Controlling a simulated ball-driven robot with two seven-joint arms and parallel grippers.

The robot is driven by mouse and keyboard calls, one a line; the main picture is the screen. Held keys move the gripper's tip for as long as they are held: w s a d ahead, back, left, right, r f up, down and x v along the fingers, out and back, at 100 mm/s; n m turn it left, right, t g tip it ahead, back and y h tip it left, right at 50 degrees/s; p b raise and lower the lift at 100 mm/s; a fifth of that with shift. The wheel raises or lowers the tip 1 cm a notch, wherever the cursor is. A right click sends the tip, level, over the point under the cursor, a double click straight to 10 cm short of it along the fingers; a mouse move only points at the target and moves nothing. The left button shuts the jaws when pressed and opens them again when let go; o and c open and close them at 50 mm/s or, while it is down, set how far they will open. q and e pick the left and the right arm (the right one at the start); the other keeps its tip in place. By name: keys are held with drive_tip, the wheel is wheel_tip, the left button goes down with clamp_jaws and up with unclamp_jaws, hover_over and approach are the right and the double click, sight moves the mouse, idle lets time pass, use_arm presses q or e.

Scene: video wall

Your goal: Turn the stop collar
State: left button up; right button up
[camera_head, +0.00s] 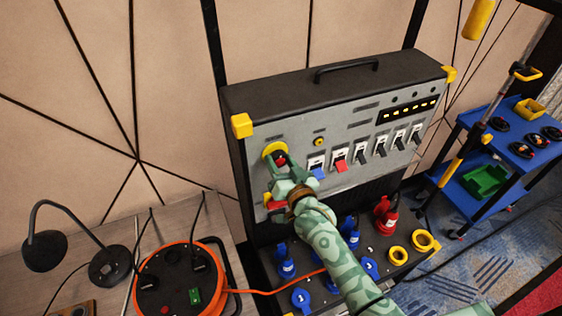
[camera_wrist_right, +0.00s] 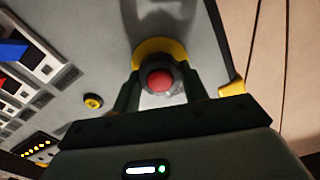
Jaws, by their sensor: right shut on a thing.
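The stop collar is a dark grey ring around a red button, set on a yellow round plate (camera_head: 270,149) at the upper left of the panel's grey face. In the right wrist view the collar (camera_wrist_right: 176,67) and its red button (camera_wrist_right: 160,82) sit between the two fingers of my right gripper (camera_wrist_right: 166,84). In the head view my right gripper (camera_head: 281,166) is at the collar, shut on it, and covers part of it. My left gripper does not show in either view.
The black-cased panel (camera_head: 300,92) carries several switches and an amber-lit display (camera_head: 408,108). Blue and red plugs (camera_head: 386,215) stand on the ledge below. An orange cable reel (camera_head: 178,280) and desk lamp (camera_head: 45,250) are at left, a blue trolley (camera_head: 477,212) at right.

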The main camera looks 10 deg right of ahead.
drive_tip(key=m+p, duration=0.1)
drive_tip(key=m, duration=0.2)
drive_tip(key=shift+m+p, duration=0.35)
drive_tip(key=shift+m, duration=0.05)
drive_tip(key=shift+m+p, duration=0.4)
drive_tip(key=shift+m, duration=1.4)
drive_tip(key=o, duration=0.9)
drive_tip(key=shift+c, duration=0.2)
drive_tip(key=shift+o, duration=0.7)
drive_tip(key=s+d, duration=0.3)
drive_tip(key=s, duration=1.3)
drive_tip(key=shift+b, duration=0.4)
drive_tip(key=shift+w, duration=0.1)
